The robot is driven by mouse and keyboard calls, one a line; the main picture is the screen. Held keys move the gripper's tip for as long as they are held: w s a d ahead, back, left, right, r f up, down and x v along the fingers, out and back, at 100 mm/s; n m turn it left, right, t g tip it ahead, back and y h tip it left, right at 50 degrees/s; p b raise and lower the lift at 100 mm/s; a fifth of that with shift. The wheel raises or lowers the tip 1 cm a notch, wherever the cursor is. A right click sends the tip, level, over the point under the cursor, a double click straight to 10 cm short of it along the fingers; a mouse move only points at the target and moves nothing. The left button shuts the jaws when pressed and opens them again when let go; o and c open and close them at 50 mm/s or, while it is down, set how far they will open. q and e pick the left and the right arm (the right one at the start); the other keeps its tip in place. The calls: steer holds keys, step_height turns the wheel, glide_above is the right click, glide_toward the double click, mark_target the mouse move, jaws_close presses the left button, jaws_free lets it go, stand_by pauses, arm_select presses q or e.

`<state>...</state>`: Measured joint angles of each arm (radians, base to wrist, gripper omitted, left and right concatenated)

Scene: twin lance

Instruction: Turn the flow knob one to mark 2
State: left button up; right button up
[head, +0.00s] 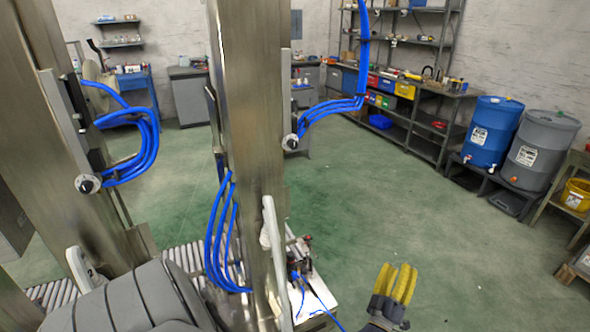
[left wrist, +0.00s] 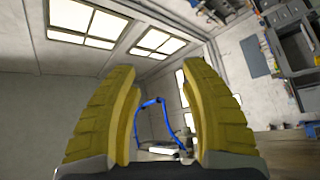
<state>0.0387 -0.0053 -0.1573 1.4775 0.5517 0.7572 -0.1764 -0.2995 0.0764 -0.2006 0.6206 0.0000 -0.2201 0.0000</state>
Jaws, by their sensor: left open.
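Two round dark knobs with pale rims show in the head view, each beside a metal post with blue hoses. One knob (head: 88,185) is at the left and the other knob (head: 291,142) is on the middle post. I cannot tell which is flow knob one, and their marks are too small to read. My left gripper (head: 396,268), with yellow ribbed fingers, is at the bottom, right of and below both knobs, touching neither. In the left wrist view its fingers (left wrist: 158,70) stand apart with nothing held. My right gripper is not in view.
Tall metal posts (head: 255,90) carry looping blue hoses (head: 225,240). A roller conveyor (head: 45,292) and a grey padded shape (head: 130,300) lie at the lower left. Blue (head: 490,130) and grey (head: 540,150) barrels stand at the right. The green floor (head: 390,190) between is clear.

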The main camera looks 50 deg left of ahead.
arm_select(q)
steer(key=s+a+r+n+g+y, duration=0.2)
steer(key=a+r+n+y, duration=0.1)
steer(key=r+n+y, duration=0.5)
steer(key=s+a+r+n+g+y, duration=0.1)
steer(key=a+r+n+g+y, duration=0.3)
steer(key=r, duration=0.6)
steer(key=s+a+r+n+g+y, duration=0.1)
steer(key=s+a+r+n+g, duration=0.4)
steer(key=n, duration=0.4)
steer(key=s+a+r+n+g+y, duration=0.2)
steer(key=s+r+n+g, duration=0.3)
steer(key=n, duration=0.4)
steer(key=n+h, duration=0.5)
steer(key=n, duration=0.1)
glide_toward(294, 147)
steer(key=shift+g, duration=0.3)
steer(key=x, duration=1)
steer(key=shift+w+r, duration=0.15)
steer(key=shift+r, duration=0.05)
jaws_close()
